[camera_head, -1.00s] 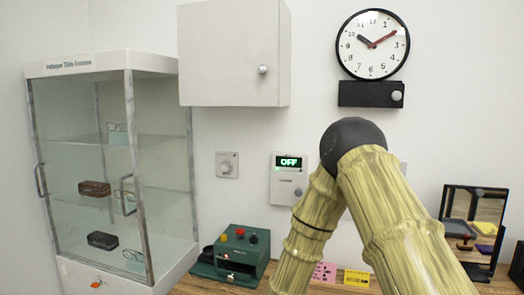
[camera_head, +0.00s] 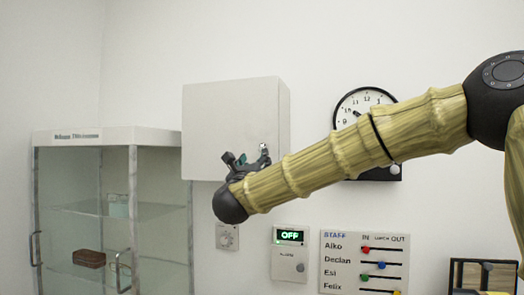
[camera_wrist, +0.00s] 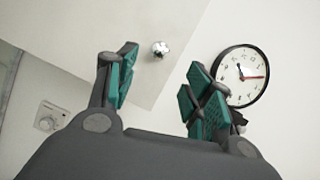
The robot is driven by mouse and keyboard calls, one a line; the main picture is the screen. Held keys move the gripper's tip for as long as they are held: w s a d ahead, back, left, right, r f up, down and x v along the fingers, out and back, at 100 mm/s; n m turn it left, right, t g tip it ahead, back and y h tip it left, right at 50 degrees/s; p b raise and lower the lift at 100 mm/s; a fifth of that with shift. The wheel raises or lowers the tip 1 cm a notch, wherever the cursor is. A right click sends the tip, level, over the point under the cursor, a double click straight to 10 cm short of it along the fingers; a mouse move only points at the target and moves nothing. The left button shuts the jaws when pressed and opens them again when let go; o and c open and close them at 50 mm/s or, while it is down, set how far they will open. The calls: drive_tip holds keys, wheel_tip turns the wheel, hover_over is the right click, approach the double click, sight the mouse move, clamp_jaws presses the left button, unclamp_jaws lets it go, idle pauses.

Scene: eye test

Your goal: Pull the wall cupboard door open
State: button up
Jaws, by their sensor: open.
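The white wall cupboard (camera_head: 225,115) hangs on the wall left of the clock, and its door looks shut. My gripper (camera_head: 247,156) is in front of the lower right of the door, fingers pointing up towards it. In the wrist view, my gripper (camera_wrist: 164,78) is open, with green-padded fingers spread and nothing between them. The round silver door knob (camera_wrist: 160,48) shows just beyond the fingertips, roughly between them, with no clear contact. In the head view I cannot make out the knob apart from the gripper.
A glass display cabinet (camera_head: 110,136) stands at the left, below the cupboard. A wall clock (camera_head: 362,99) is partly behind my arm. A dial (camera_head: 227,238), an alarm panel (camera_head: 290,262) and a staff board (camera_head: 340,285) are on the wall below. The wall above is clear.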

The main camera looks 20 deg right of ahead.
sight(262, 148)
drive_tip(key=p+x, duration=0.4)
drive_tip(key=x, duration=0.5)
drive_tip(key=shift+w+r+p, duration=0.1)
drive_tip(key=shift+p, duration=0.25)
drive_tip(key=shift+x, duration=0.75)
clamp_jaws()
